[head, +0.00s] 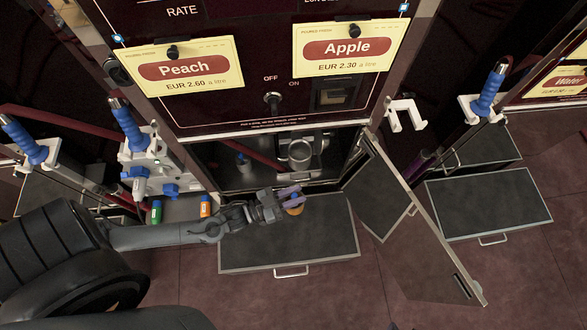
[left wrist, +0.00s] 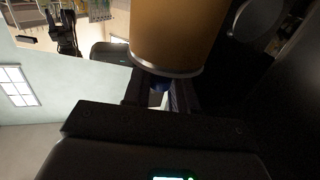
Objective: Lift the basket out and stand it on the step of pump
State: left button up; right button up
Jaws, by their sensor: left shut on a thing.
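My left gripper (head: 292,196) reaches in from the left, just above the step (head: 270,246) of the middle pump, a dark panel with a silver edge. It is shut on the blue part of an amber cylinder (head: 296,209), which I take for the basket. In the left wrist view the cylinder (left wrist: 178,30) is large, with a pale metal rim beside the fingers (left wrist: 160,92). The fingers partly hide the blue part. The cylinder appears clear of the step, but the gap is hard to judge. My right gripper is out of view.
The pump cabinet stands open, with a round metal housing (head: 299,152) inside. Its door (head: 415,235) hangs open to the right of the step. An orange-capped bottle (head: 205,206) and a green bottle (head: 156,212) stand left, near my arm. Most of the step is bare.

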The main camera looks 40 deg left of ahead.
pick_arm(q)
jog(key=s+d+p, duration=0.3)
jog(key=s+d, duration=0.4)
jog(key=d, duration=0.1)
jog(key=shift+s+d, duration=0.15)
jog(key=shift+d, duration=0.2)
dwell(0.5)
jog(key=shift+f, duration=0.1)
